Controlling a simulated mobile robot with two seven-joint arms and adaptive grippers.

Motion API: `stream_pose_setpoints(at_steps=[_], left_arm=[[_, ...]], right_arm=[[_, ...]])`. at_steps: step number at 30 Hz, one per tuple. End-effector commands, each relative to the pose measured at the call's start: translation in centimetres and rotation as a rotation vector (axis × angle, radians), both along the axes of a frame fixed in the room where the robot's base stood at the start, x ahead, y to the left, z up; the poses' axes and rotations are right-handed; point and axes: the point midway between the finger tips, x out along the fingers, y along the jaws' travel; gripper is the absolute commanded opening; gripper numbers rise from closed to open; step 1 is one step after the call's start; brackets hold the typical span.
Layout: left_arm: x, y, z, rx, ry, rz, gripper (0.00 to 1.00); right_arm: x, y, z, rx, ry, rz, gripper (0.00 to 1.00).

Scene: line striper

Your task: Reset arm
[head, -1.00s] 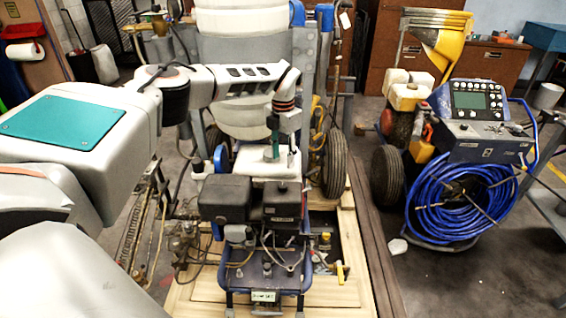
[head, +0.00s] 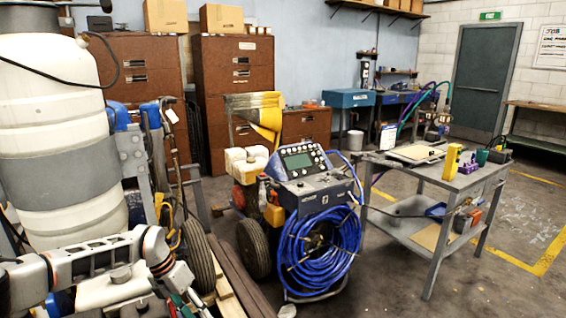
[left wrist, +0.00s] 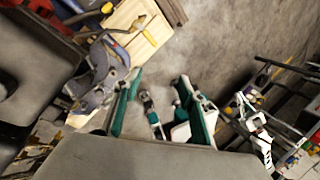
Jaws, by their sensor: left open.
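My left arm (head: 105,262) comes in at the lower left of the head view, in front of the large white tank (head: 55,130). Its gripper (head: 180,303) is cut off by the bottom edge, with only a little teal showing. In the left wrist view the gripper (left wrist: 158,108) has its teal fingers spread apart with nothing held between them. Concrete floor shows beyond the fingers. My right gripper is in neither view.
A line striper with a coiled blue hose (head: 320,250) stands right of the tank. A grey metal cart (head: 408,195) with tools is farther right. Dark machine parts (left wrist: 30,80) and a wooden board (left wrist: 140,30) lie left in the wrist view.

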Motion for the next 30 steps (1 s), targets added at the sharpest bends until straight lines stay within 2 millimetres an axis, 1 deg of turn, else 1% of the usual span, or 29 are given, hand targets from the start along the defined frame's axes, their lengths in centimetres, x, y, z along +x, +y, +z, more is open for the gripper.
stream_pose_setpoints(at_steps=[1, 2, 3, 4, 5, 6, 7, 8, 9, 11, 12, 15, 18, 19, 21, 23, 26, 29, 30], left_arm=[[-1.6, -3.4, -1.4, -0.075, 0.018, -0.009, 0.41], [-2.4, -5.2, -2.0, -0.12, 0.026, -0.009, 0.41], [-3.5, -7.7, -2.6, -0.181, 0.037, -0.005, 0.41], [-4.4, -9.6, -3.0, -0.228, 0.045, -0.002, 0.41], [-5.3, -11.5, -3.3, -0.277, 0.055, 0.005, 0.41], [-6.5, -14.0, -3.6, -0.345, 0.069, 0.019, 0.41], [-7.4, -15.8, -3.7, -0.398, 0.081, 0.032, 0.41], [-8.3, -17.7, -3.6, -0.452, 0.094, 0.049, 0.41], [-9.6, -20.1, -3.5, -0.525, 0.113, 0.075, 0.41], [-11.1, -23.2, -2.9, -0.632, 0.141, 0.126, 0.41], [-12.1, -25.1, -2.4, -0.7, 0.161, 0.164, 0.41], [-13.9, -28.8, -0.7, -0.863, 0.216, 0.281, 0.41], [-14.9, -31.1, 1.0, -1.009, 0.275, 0.425, 0.41], [-15.0, -31.6, 1.5, -1.05, 0.293, 0.472, 0.41], [-15.3, -32.1, 2.5, -1.137, 0.337, 0.591, 0.41], [-15.2, -32.1, 3.1, -1.204, 0.375, 0.7, 0.41], [-15.0, -31.0, 3.5, -1.296, 0.44, 0.897, 0.41], [-14.7, -28.9, 3.0, -1.363, 0.505, 1.109, 0.41], [-14.7, -27.9, 2.6, -1.383, 0.53, 1.197, 0.41]], right_arm=[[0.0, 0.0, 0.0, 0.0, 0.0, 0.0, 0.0], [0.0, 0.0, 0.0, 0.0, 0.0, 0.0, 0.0], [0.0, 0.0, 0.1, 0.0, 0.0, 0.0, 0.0], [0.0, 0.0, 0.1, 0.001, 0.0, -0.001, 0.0], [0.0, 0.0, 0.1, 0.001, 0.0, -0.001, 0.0], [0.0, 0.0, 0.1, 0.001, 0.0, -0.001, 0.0], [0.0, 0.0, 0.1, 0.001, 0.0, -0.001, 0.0], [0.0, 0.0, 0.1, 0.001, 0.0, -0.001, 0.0], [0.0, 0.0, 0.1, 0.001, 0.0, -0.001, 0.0], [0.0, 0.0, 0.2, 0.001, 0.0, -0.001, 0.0], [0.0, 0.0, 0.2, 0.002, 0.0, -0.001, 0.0], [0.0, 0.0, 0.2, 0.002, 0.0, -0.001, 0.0], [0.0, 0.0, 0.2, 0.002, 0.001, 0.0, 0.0], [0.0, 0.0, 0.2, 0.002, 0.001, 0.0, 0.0], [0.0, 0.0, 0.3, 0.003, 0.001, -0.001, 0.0], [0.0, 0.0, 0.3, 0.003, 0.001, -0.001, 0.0], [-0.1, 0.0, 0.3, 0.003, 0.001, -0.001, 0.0], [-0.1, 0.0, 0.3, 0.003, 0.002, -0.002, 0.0], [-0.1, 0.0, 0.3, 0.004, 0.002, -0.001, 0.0]])
